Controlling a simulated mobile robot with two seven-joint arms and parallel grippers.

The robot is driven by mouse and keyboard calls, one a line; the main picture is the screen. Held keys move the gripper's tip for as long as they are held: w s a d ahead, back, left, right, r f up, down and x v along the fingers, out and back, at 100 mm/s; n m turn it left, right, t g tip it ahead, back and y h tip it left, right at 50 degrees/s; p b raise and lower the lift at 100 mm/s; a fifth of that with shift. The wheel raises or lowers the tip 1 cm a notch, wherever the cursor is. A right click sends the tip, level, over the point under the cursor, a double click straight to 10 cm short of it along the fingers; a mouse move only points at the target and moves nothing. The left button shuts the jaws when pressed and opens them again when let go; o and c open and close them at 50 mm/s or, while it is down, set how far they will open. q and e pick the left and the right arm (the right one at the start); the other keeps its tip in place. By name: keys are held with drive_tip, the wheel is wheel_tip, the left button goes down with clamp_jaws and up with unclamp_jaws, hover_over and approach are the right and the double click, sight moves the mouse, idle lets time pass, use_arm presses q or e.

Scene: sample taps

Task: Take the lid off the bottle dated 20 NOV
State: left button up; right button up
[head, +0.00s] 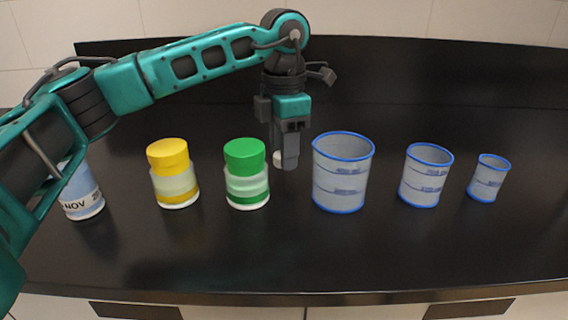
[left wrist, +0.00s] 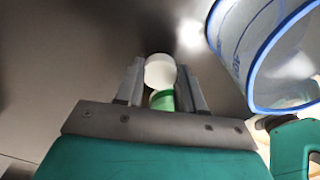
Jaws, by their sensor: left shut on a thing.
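A bottle (head: 82,195) with a blue and white label stands at the left in the head view. The label shows "NOV"; the day and the bottle's top are hidden behind my left arm. My left gripper (head: 287,163) points down between the green-lidded jar and the largest cup, above the counter. It is shut on a white round lid (head: 278,159), which also shows between the fingers in the left wrist view (left wrist: 160,70). A patch of green shows beside the lid there. My right gripper is not in view.
A yellow-lidded jar (head: 174,174) and a green-lidded jar (head: 246,174) stand left of my gripper. Three blue-rimmed cups, large (head: 341,180), medium (head: 424,180) and small (head: 488,181), stand to the right. The black counter (head: 300,255) is clear in front.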

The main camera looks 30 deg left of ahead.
use_arm(q)
drive_tip(key=shift+f, duration=1.35)
drive_tip(key=shift+f, duration=0.15)
drive_tip(key=o, duration=1.2)
drive_tip(key=shift+c, duration=0.2)
wheel_tip(320, 180, up, 12)
drive_tip(key=shift+f+p, duration=0.2)
drive_tip(key=shift+p, duration=0.85)
drive_tip(key=shift+r, duration=0.4)
